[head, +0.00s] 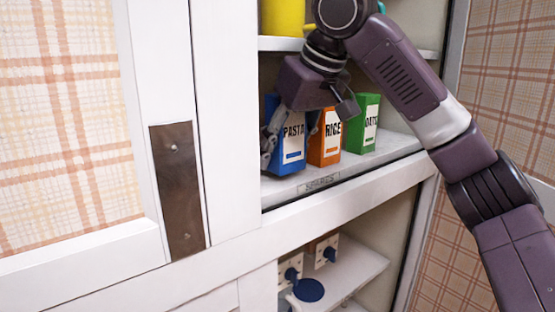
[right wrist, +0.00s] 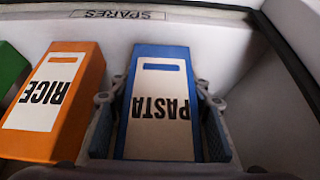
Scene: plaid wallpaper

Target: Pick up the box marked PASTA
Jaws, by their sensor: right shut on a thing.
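The blue box marked PASTA (head: 291,152) stands upright at the left of the middle shelf in the head view. My right gripper (head: 292,140) reaches down over it from above, with a finger on its left side. In the right wrist view the PASTA box (right wrist: 158,98) lies between the two fingers of my right gripper (right wrist: 159,98), which is shut on it. The box still appears to stand on the shelf. My left gripper is in neither view.
The orange RICE box (head: 325,140) stands close beside the PASTA box, and the green box (head: 362,125) is farther right. The shelf (head: 385,148) has a SPARES label (head: 319,184) on its front edge. A white cupboard door panel (head: 160,80) is at left. A lower shelf holds sockets (head: 326,250).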

